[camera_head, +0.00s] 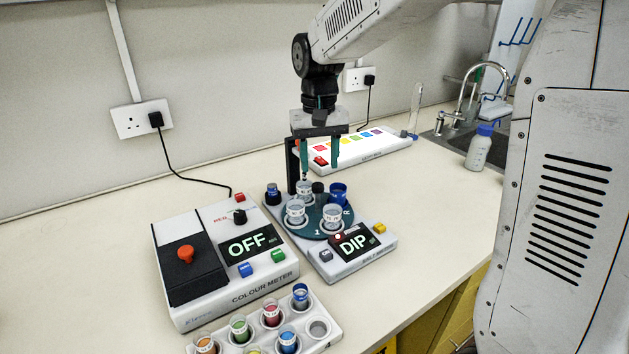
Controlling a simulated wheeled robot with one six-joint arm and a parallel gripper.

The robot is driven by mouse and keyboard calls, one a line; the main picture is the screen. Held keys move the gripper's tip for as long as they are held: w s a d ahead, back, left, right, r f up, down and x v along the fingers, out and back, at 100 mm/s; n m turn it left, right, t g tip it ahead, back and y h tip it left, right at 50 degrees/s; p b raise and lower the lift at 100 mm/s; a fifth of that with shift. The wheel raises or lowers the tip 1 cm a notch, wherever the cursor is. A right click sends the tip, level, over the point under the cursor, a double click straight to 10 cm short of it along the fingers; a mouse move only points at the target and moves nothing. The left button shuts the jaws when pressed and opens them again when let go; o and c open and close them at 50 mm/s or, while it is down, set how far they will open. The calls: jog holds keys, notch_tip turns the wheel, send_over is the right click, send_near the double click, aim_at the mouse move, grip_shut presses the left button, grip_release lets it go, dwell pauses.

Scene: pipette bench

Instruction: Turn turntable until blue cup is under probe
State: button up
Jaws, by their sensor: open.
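The teal turntable (318,231) sits on a white meter base whose screen (355,243) reads "DIP". The blue cup (338,194) stands at the turntable's back right. Clear cups stand at the front left (295,213), front right (332,217) and back left (304,190). A dark knob (318,188) rises near the middle. A black probe post (292,168) stands behind the turntable's left side; the probe tip appears above the back-left clear cup, partly hidden by my gripper. My gripper (320,166) is open and empty above the knob, its teal fingers pointing down.
A colour meter (221,262) reading "OFF" stands close on the left. A rack (325,343) of coloured vials is in front. A light box (362,150) lies behind, with a bottle (479,147) and sink at the right. The front-right bench is clear.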

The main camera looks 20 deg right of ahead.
aim_at(318, 185)
jog(key=shift+w+r+m+t, duration=0.3)
jog(key=shift+w+r, duration=0.35)
jog(key=shift+w, duration=0.15)
jog(key=shift+s+d+f, duration=0.1)
jog(key=shift+s+f, duration=0.05)
jog(key=shift+f, duration=0.15)
notch_tip(318, 185, down, 7)
jog(key=shift+s+f, duration=0.1)
jog(key=shift+c, duration=0.3)
